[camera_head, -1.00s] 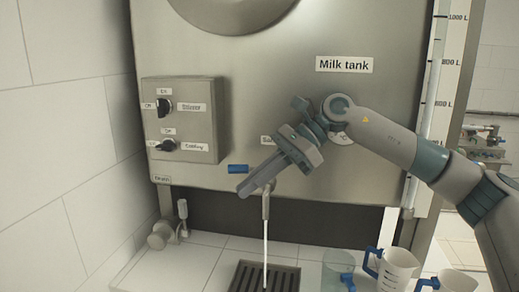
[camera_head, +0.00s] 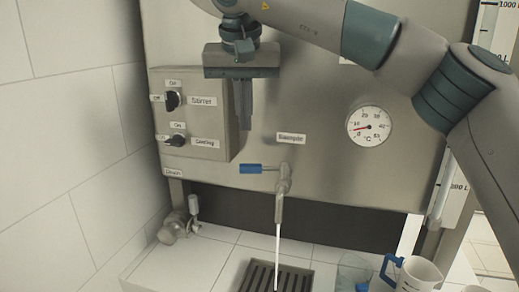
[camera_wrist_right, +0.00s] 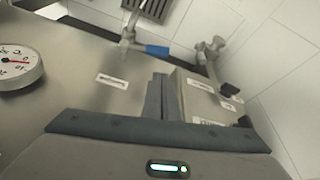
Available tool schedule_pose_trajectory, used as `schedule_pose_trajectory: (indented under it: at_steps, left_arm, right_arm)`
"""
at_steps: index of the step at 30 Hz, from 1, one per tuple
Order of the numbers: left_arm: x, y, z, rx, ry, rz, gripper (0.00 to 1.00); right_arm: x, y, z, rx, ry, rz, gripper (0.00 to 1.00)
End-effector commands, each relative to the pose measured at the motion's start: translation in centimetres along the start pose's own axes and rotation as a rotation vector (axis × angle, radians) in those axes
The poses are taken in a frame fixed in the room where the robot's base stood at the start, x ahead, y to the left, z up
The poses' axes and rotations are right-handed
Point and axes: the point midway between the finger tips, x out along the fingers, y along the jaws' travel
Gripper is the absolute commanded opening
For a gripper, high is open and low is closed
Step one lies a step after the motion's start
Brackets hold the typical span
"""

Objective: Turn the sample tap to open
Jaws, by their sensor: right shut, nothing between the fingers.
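The sample tap (camera_head: 284,180) is on the lower front of the steel tank, below a "Sample" label. Its blue handle (camera_head: 250,169) points left, roughly level. A thin white stream (camera_head: 277,256) runs from its spout down to the drain grate. My right gripper (camera_head: 244,126) points down with its fingers shut and empty. In the picture it is above the blue handle and apart from it. In the right wrist view the shut fingers (camera_wrist_right: 161,98) show below the blue handle (camera_wrist_right: 157,50). My left gripper is not in view.
A control box (camera_head: 193,113) with two knobs is left of the gripper. A dial thermometer (camera_head: 370,126) is on the tank at right. A drain valve (camera_head: 176,227) is low at left. Jugs (camera_head: 417,275) stand at lower right. The drain grate (camera_head: 243,277) is under the tap.

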Motion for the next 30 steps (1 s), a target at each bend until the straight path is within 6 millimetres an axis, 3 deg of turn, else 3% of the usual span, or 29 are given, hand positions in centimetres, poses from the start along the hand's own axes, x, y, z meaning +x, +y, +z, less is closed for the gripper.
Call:
schedule_pose_trajectory:
  at_steps: [16, 30]
  left_arm:
    - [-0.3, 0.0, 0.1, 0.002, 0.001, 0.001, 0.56]
    - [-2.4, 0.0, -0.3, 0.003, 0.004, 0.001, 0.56]
  right_arm:
    - [0.9, 0.0, 0.0, -0.001, -0.003, 0.001, 0.0]
    - [7.2, 0.0, 0.0, -0.001, -0.004, 0.0, 0.0]
